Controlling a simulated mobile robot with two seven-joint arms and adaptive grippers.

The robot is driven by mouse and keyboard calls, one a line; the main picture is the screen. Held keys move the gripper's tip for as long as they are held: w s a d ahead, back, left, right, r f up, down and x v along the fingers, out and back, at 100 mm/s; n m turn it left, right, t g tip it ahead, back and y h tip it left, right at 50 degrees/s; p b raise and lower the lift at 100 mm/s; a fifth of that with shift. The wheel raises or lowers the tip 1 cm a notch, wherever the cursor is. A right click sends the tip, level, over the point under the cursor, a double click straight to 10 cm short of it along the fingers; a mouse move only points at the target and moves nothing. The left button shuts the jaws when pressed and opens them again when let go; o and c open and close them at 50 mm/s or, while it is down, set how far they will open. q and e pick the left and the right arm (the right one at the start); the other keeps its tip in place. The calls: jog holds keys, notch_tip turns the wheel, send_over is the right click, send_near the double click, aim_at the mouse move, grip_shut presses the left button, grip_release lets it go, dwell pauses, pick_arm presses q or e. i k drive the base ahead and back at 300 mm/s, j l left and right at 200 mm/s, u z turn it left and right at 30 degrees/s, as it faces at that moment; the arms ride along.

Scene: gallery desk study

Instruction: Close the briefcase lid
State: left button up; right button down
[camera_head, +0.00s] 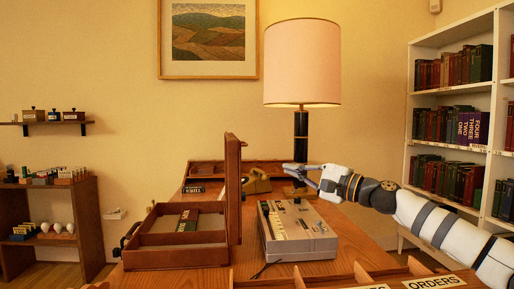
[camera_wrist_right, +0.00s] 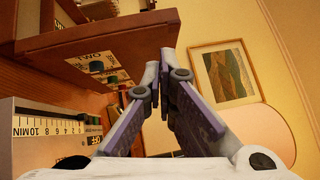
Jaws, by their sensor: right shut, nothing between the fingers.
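The brown briefcase (camera_head: 178,256) lies open on the desk. Its lid (camera_head: 233,190) stands about upright at the right side of the base. My right gripper (camera_head: 288,170) is shut and empty, to the right of the lid and apart from it, above the back of the grey device. In the right wrist view its fingertips (camera_wrist_right: 158,72) come together with nothing between them. A brown wooden panel (camera_wrist_right: 100,38) shows beyond the fingers there; I cannot tell if it is the lid. My left gripper is not in view.
A grey device with keys (camera_head: 312,241) sits just right of the lid. A lamp (camera_head: 302,65) stands behind my gripper. A small yellowish object (camera_head: 257,182) sits behind the lid. Wooden dividers with label cards (camera_head: 434,283) line the front edge. A bookcase (camera_head: 450,97) is at the right.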

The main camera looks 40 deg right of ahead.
aim_at(233, 146)
jog(key=i+l, duration=0.2)
jog(key=l, duration=0.15)
jog(key=i+l, duration=0.35)
jog(key=l, duration=0.3)
